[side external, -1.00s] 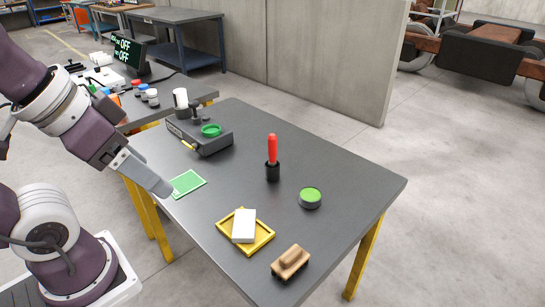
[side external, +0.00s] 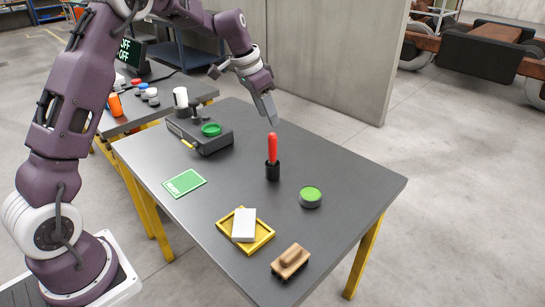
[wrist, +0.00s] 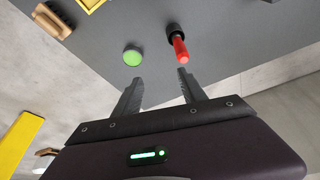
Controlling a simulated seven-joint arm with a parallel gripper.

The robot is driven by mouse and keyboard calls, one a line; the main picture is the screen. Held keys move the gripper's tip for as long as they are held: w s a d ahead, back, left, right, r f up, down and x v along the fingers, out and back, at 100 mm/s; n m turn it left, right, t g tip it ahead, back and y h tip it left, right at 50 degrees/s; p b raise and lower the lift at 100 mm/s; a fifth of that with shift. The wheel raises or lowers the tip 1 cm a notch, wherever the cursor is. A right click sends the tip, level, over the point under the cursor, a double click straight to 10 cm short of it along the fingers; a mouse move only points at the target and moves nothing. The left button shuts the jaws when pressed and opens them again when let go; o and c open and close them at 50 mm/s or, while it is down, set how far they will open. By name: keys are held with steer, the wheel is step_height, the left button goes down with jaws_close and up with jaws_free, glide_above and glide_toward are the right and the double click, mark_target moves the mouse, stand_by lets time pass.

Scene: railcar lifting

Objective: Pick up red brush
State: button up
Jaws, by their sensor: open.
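The red brush (side external: 272,149) stands upright, its red handle up and its lower end in or forming a black base (side external: 272,172) on the grey table; I cannot tell which. My gripper (side external: 271,120) is above the red brush, its fingertips close over the handle top in the side view. In the wrist view my gripper (wrist: 157,76) is open with nothing between its fingers. There the red brush (wrist: 180,48) lies just beyond the right fingertip, with the green-topped round item (wrist: 132,56) beyond the left one.
A green-topped round item (side external: 311,196) sits right of the brush. A yellow tray (side external: 262,240) holds a white block (side external: 244,225). A wooden-backed brush (side external: 290,261) is near the front edge. A green card (side external: 184,182) and a grey device (side external: 215,139) are to the left.

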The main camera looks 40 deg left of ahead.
steer(key=m, duration=0.1)
glide_above(275, 146)
steer(key=s+a, duration=0.1)
steer(key=a, duration=0.1)
step_height(275, 146, down, 9)
steer(key=shift+d, duration=0.1)
steer(key=x, duration=0.7)
steer(key=shift+s+d+r, duration=0.1)
jaws_close()
